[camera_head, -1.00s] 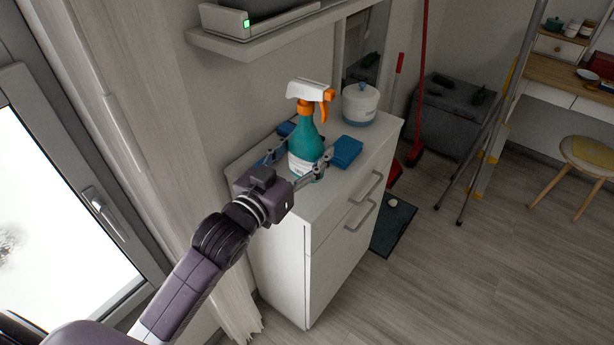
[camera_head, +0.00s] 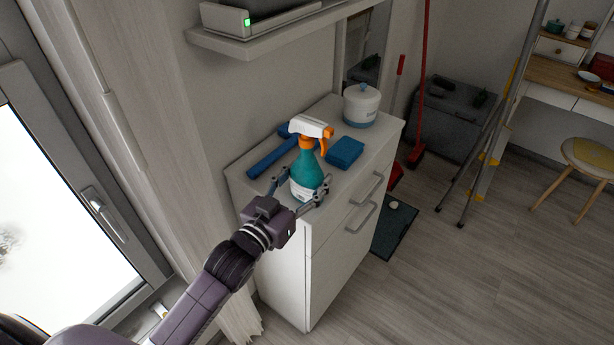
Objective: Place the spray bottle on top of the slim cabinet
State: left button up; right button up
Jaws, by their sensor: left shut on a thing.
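The spray bottle (camera_head: 307,171) has a teal body, a white label and a white and orange trigger head. It is upright over the near edge of the top of the slim white cabinet (camera_head: 330,270). My left gripper (camera_head: 303,190) is shut on the lower part of the bottle, with one finger on each side. I cannot tell whether the bottle's base touches the cabinet top, as the gripper partly hides it. My right gripper is not in view.
On the cabinet top are a blue long-handled item (camera_head: 272,158), a blue sponge-like block (camera_head: 345,152) and a white lidded jar (camera_head: 361,105). A wall shelf (camera_head: 290,30) overhangs behind. A window (camera_head: 60,190) is at left.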

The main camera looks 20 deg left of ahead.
pick_arm(q)
jog(key=o, duration=1.7)
jog(key=shift+s+a+p, duration=0.15)
jog(key=shift+s+p, duration=0.15)
jog(key=shift+s, duration=0.25)
jog(key=p+v, duration=0.2)
jog(key=v, duration=0.8)
jog(key=shift+s+a+r+p, duration=0.1)
jog(key=shift+s+p, duration=0.25)
jog(key=shift+s, duration=0.05)
